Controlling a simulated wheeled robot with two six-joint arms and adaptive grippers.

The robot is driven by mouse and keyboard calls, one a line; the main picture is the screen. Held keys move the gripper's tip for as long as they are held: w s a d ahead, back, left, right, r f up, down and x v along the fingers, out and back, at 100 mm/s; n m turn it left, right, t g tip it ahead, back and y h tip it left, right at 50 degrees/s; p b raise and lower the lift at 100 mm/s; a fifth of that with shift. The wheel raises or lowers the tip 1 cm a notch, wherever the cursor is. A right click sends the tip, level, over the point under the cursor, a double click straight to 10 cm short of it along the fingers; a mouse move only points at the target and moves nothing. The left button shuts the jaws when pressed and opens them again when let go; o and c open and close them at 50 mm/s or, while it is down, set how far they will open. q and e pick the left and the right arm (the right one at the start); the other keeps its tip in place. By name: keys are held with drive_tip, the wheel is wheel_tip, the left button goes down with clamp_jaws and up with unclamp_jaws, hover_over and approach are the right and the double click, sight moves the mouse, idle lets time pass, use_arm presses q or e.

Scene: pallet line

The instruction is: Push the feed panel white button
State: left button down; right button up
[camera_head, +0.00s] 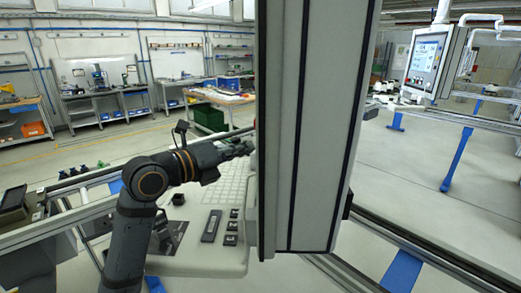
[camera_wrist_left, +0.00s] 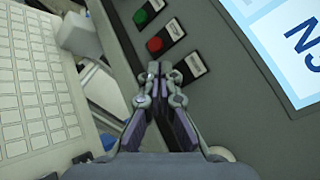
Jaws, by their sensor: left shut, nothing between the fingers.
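The feed panel shows in the left wrist view as a grey face (camera_wrist_left: 225,105) with a green button (camera_wrist_left: 140,18), a red button (camera_wrist_left: 155,44) and label plates beside them. A third label plate (camera_wrist_left: 195,67) lies below these. The spot beside it is covered by my left gripper (camera_wrist_left: 159,68), so I cannot clearly make out a white button. That gripper is shut and empty, its tips over the panel face; contact cannot be told. In the head view the back of a tall grey housing (camera_head: 325,120) partly hides my left gripper (camera_head: 240,149). My right gripper is not in view.
A white keyboard (camera_wrist_left: 35,80) lies left of the gripper in the wrist view. A lit screen (camera_wrist_left: 290,50) is at the right. In the head view, a console (camera_head: 205,255) with dark switches sits below the arm. Workbenches stand far back.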

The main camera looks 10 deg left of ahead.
use_arm(q)
drive_tip(key=a+b, duration=0.2)
drive_tip(key=a, duration=0.1)
drive_tip(key=a+b, duration=0.2)
drive_tip(key=shift+s, duration=0.3)
idle(0.4)
drive_tip(key=shift+f, duration=0.1)
